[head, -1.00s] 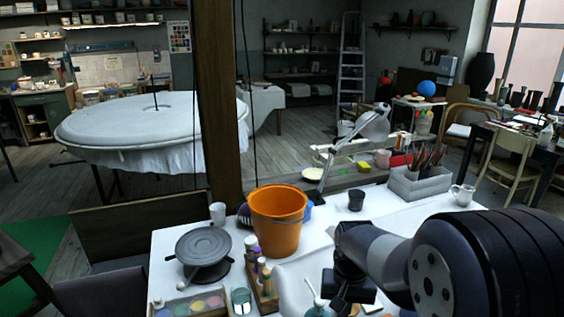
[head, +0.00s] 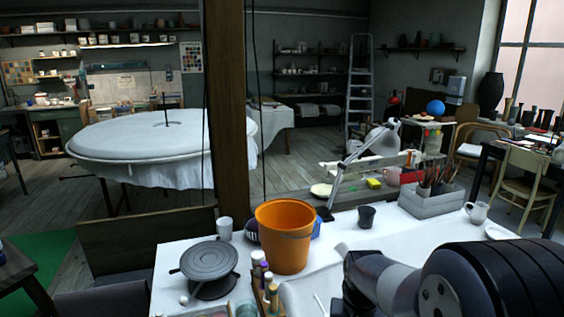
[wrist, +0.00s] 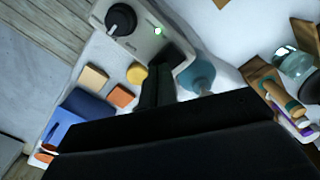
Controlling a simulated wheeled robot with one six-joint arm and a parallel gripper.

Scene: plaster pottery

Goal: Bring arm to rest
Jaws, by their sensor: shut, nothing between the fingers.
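My arm (head: 470,283) reaches in from the lower right of the head view, over the white work table (head: 335,262). Its dark wrist end is cut off by the bottom edge there, so the fingertips are out of that view. In the wrist view my gripper (wrist: 163,72) shows as dark fingers, shut and empty. It is above the table top, between a pale device with a black knob (wrist: 121,19) and a blue-grey bottle (wrist: 199,76). I cannot tell how high it is.
An orange bucket (head: 283,238), a grey turntable (head: 209,261) and small bottles (head: 264,280) stand left of the arm. A dark cup (head: 366,217), a lamp (head: 353,160) and a grey brush box (head: 431,201) stand behind it. Small blocks (wrist: 93,77) lie left in the wrist view.

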